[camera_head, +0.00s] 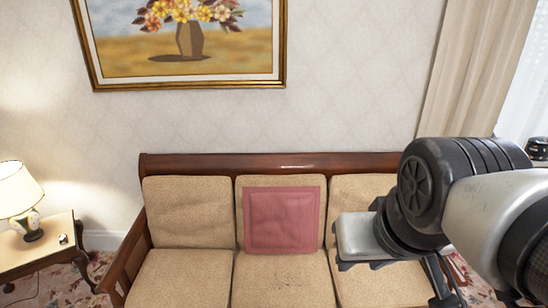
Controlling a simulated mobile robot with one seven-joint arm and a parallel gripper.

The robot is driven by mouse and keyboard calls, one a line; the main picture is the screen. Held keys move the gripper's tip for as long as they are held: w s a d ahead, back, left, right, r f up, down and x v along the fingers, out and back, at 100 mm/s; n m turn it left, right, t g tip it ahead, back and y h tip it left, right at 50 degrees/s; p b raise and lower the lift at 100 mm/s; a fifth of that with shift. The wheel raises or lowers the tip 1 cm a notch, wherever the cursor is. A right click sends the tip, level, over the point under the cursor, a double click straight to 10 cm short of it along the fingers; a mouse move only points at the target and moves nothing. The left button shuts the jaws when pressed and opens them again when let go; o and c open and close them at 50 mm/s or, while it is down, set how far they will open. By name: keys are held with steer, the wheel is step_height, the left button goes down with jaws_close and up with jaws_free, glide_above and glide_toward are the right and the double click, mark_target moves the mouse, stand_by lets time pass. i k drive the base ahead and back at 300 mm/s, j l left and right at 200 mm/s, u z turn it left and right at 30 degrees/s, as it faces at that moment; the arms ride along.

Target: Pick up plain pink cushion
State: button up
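The plain pink cushion (283,219) is square with a flat border. It stands upright against the middle back cushion of the tan sofa (190,276), above the middle seat. My gripper (345,266) shows to the right of the cushion, at the end of my arm, in front of the sofa's right section. It appears apart from the cushion. Its fingers are small and seen from above and behind, so I cannot tell whether they are open or shut. My arm hides part of the sofa's right side.
A side table (32,255) with a lit lamp (18,196) stands left of the sofa. The sofa has a wooden back rail (270,163) and a wooden left arm (127,257). A framed flower painting (185,84) hangs above. A curtain (470,80) hangs at right.

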mark_target(279, 220)
steer(key=i+j, duration=0.15)
steer(key=i, duration=0.25)
steer(key=i+j, duration=0.1)
steer(key=i, duration=0.35)
steer(key=i+j, duration=0.15)
steer(key=i, duration=0.25)
